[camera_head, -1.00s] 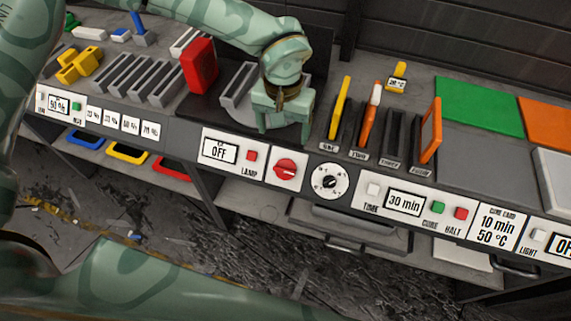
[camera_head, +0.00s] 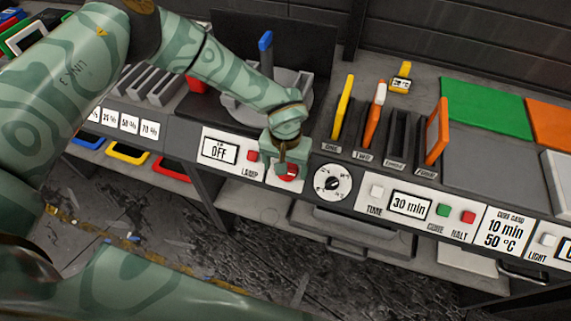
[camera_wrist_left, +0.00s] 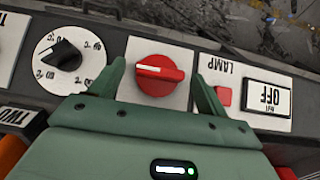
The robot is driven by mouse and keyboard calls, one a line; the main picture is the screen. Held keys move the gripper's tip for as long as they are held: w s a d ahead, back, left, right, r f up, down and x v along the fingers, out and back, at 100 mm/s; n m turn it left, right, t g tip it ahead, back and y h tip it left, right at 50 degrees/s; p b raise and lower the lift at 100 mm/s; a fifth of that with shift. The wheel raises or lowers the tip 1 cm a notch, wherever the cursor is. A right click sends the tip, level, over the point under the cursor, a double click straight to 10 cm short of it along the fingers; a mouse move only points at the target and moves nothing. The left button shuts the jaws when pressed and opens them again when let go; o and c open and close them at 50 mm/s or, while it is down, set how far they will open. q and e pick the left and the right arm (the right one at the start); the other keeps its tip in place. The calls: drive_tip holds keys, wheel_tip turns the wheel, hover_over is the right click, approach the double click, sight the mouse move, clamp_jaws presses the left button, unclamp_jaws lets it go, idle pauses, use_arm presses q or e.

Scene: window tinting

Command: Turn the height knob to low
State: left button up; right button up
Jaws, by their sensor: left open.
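A red round knob (camera_wrist_left: 160,74) sits on a white plate on the console front. In the left wrist view a white mark on its raised grip points left, towards the dial. My left gripper (camera_wrist_left: 159,72) is open, with one finger on each side of the knob and visible gaps to it. I cannot tell how deep the fingertips reach. In the head view the left gripper (camera_head: 288,168) hangs over the knob (camera_head: 289,173) and partly hides it. No label saying height or low is readable. My right gripper is not in view.
A black temperature dial (camera_head: 332,183) is right of the knob; a red lamp button (camera_head: 252,156) and an OFF display (camera_head: 218,151) are left. Slots with yellow and orange pieces (camera_head: 372,112) stand on the bench behind. A green sheet (camera_head: 482,106) lies further right.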

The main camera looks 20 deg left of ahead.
use_arm(q)
drive_tip(key=c, duration=1)
